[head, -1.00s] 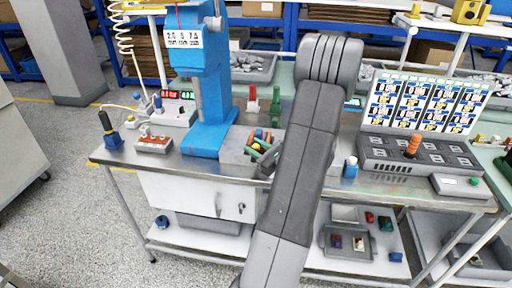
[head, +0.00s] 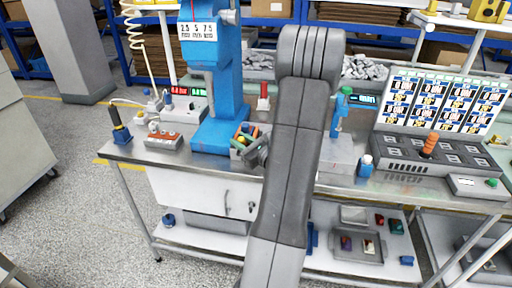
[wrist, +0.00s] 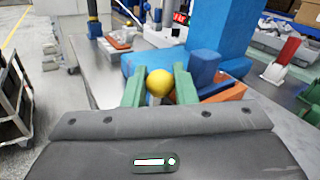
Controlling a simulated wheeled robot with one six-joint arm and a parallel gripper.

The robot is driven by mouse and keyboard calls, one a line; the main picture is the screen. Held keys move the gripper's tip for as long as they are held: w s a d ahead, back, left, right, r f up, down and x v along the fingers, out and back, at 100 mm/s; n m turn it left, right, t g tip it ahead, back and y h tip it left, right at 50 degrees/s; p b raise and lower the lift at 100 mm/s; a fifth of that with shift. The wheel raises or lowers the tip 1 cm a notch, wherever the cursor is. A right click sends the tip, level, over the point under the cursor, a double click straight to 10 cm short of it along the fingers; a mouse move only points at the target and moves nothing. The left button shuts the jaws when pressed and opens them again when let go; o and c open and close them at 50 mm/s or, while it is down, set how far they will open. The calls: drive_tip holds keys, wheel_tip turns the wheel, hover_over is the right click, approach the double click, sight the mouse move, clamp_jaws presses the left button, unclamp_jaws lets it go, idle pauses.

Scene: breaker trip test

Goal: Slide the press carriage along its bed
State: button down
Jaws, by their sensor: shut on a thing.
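The blue press (head: 215,80) stands on the left of the bench, and its column also shows in the wrist view (wrist: 228,45). At its foot is the small carriage (head: 236,151), with blue and orange parts on it. My gripper (head: 243,140) is at the carriage, partly hidden by my own arm in the head view. In the wrist view its green fingers (wrist: 160,88) are shut around a yellow ball knob (wrist: 160,83). Blue and orange pieces (wrist: 230,91) lie just behind and right of the knob. The bed under the carriage is mostly hidden.
A grey panel with an orange knob (head: 429,145) stands at the right. A red-buttoned box (head: 164,140) and a black-handled tool (head: 120,128) sit left of the press. A red upright piece (head: 263,97) stands behind. The bench front (head: 330,187) is bare.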

drive_tip(key=w+a+b, duration=0.2)
drive_tip(key=a+b, duration=0.2)
drive_tip(key=a, duration=0.9)
drive_tip(key=shift+r, duration=0.1)
drive_tip(key=c, duration=1.5)
unclamp_jaws()
drive_tip(key=shift+a, duration=0.2)
